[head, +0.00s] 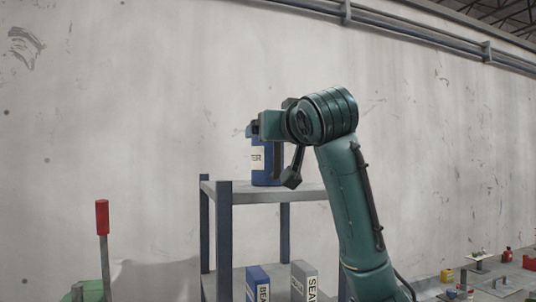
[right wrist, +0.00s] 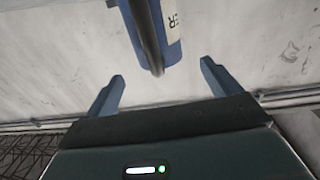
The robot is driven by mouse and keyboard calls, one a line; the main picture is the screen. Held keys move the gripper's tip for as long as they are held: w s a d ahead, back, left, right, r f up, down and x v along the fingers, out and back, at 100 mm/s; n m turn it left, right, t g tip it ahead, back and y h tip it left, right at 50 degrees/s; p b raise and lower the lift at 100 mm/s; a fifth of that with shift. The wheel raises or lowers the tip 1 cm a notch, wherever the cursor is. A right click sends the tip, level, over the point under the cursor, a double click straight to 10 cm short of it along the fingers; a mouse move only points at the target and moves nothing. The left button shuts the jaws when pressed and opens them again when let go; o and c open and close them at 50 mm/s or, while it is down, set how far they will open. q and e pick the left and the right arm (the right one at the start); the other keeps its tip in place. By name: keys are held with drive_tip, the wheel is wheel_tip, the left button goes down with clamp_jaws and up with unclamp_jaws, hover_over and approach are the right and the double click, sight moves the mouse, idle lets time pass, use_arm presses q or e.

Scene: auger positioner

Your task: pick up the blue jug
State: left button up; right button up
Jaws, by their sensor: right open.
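The blue jug (head: 260,179) stands upright on the top board of a shelf rack, with a white label partly readable as "TER". In the right wrist view the jug (right wrist: 172,55) shows at the top centre, with a dark bar along its side. My right gripper (head: 254,130) is at the height of the jug's top and hides part of it in the head view. In the right wrist view its fingers (right wrist: 162,72) are spread wide, one to each side of the jug's end. No finger contact is visible. My left gripper is not in view.
The shelf rack (head: 224,235) has blue posts and a grey top board (head: 305,191). A blue box (head: 257,283) and a grey box (head: 303,280) stand lower down. A red-handled lever (head: 102,217) rises at left. The wall behind is bare except for pipes high up.

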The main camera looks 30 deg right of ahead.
drive_tip(key=p+x, duration=0.1)
drive_tip(key=x, duration=0.1)
drive_tip(key=p+x, duration=0.1)
drive_tip(key=x, duration=0.2)
drive_tip(key=shift+d+r, duration=0.1)
drive_tip(key=shift+r, duration=0.1)
drive_tip(key=shift+w+f, duration=0.1)
drive_tip(key=shift+w, duration=0.15)
drive_tip(key=shift+c, duration=0.2)
drive_tip(key=c, duration=1.7)
